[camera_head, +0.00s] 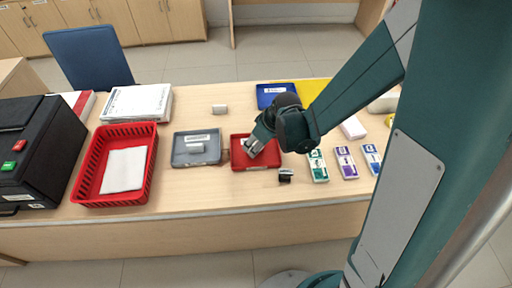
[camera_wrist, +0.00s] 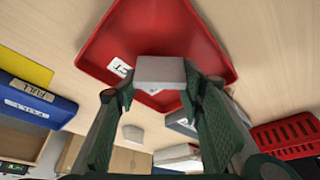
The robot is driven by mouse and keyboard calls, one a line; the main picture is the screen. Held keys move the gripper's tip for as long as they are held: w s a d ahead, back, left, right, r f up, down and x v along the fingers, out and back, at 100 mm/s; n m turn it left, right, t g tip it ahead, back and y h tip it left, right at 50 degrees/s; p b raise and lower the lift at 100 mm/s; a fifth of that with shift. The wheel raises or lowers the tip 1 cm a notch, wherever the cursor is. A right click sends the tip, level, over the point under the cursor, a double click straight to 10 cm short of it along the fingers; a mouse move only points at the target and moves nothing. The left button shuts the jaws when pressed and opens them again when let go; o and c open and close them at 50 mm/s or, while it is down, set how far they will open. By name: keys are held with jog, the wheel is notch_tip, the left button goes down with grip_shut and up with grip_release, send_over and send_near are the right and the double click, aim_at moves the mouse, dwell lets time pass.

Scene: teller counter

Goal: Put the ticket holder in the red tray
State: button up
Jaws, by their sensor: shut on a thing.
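The red tray (camera_head: 262,166) lies on the counter, right of the grey tray; in the wrist view (camera_wrist: 205,40) it fills the top middle. My gripper (camera_head: 254,148) is over the red tray. In the wrist view my gripper (camera_wrist: 158,95) is shut on a pale grey block, which I take to be the ticket holder (camera_wrist: 160,69). The block shows against the tray's floor, beside a white label. I cannot tell whether it touches the tray. In the head view my gripper partly hides it.
The grey tray (camera_head: 182,159) holds a similar pale block (camera_head: 195,147). Another pale block (camera_head: 220,109) stands behind on the counter. A small black item (camera_head: 285,175) is close in front of the red tray. A blue tray (camera_head: 268,90) lies behind; several banknote bundles (camera_head: 346,163) lie to the right.

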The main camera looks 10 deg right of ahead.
jog(key=shift+f, duration=0.65)
jog(key=shift+f+b, duration=0.2)
jog(key=shift+b, duration=0.1)
jog(key=o, duration=0.9)
jog(key=shift+r, duration=0.25)
jog(key=shift+p+v, duration=1.75)
jog(key=shift+v, duration=4.2)
jog(key=shift+s+d+r, duration=0.1)
jog(key=shift+r, duration=0.05)
